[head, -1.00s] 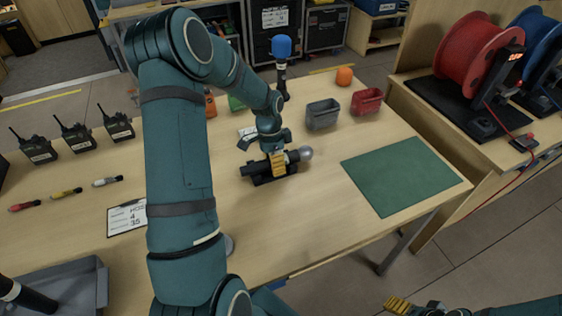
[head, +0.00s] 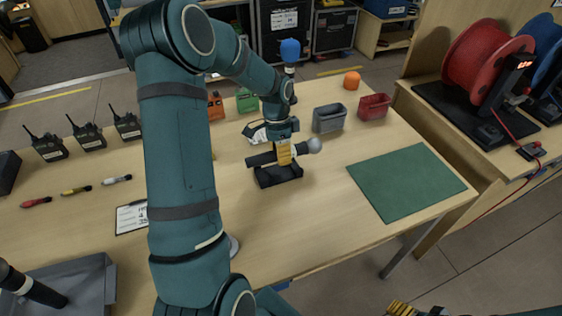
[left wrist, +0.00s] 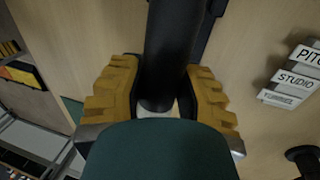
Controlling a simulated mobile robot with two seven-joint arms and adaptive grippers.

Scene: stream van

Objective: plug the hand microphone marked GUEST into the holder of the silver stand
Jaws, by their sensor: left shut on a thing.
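My left gripper (head: 285,154) is shut on a black hand microphone (head: 262,158) with a grey ball head (head: 314,145). The microphone is roughly level, just above a black cradle (head: 280,178) on the table. In the left wrist view, the dark microphone body (left wrist: 172,45) sits between the yellow finger pads. No GUEST mark is readable. A pale round edge (head: 234,245) beside my left arm may be a stand's base; the arm hides the rest, and no holder is identifiable. My right gripper (head: 400,307) shows only partly at the bottom edge.
A green mat (head: 407,182) lies to the right. Grey (head: 329,118) and red (head: 374,107) bins stand behind the gripper. A blue-topped microphone (head: 290,50) stands farther back. Radios (head: 88,136) and a grey tray (head: 85,285) are at left. Labelled white plates (left wrist: 298,72) show in the wrist view.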

